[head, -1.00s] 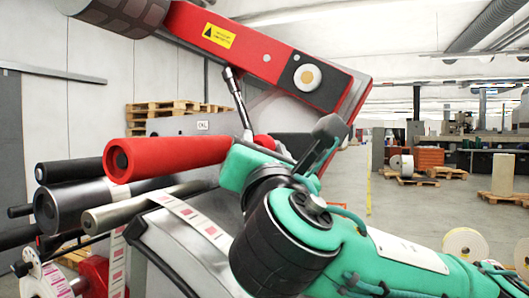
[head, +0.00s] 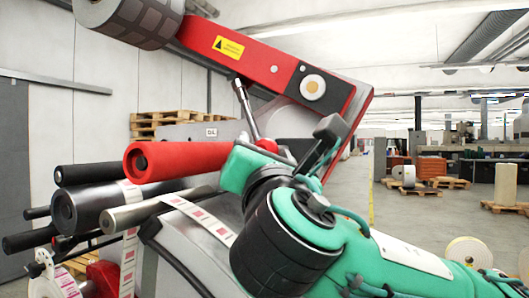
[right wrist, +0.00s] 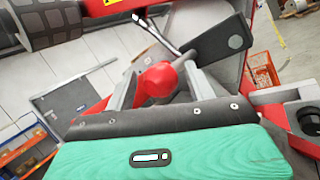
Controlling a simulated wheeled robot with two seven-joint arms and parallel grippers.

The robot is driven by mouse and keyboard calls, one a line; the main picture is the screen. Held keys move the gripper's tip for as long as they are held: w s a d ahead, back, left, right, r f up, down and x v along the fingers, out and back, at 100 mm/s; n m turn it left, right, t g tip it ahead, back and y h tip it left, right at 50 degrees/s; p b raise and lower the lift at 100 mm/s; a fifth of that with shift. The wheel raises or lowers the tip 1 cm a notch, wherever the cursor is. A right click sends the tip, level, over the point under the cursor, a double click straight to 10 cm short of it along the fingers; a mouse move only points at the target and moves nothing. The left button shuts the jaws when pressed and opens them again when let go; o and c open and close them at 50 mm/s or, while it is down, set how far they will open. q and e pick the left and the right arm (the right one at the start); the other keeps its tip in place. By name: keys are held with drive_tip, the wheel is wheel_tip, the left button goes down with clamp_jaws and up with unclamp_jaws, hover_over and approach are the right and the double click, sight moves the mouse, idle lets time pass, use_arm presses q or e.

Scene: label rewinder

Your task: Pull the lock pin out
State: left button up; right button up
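The lock pin's round red knob (head: 267,145) sits on the side of the machine, below the raised red arm (head: 270,65). In the right wrist view the knob (right wrist: 157,82) lies between the two grey fingers of my right gripper (right wrist: 160,85). The fingers stand apart, one on each side of the knob, and look open; I cannot tell whether either touches it. The pin's shaft is hidden. In the head view the right gripper's teal body (head: 240,170) is just below and left of the knob, and its fingers are mostly hidden. My left gripper is not in view.
A metal strut (head: 247,108) rises close beside the knob. A red roller (head: 180,160) and dark rollers (head: 85,208) stick out at the left. A printed label web (head: 200,218) runs just below. Open floor and pallets (head: 430,184) lie at the right.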

drive_tip(key=b+v, duration=1.1)
drive_tip(key=v, duration=0.3)
drive_tip(key=shift+b, duration=0.3)
drive_tip(key=shift+r, duration=0.1)
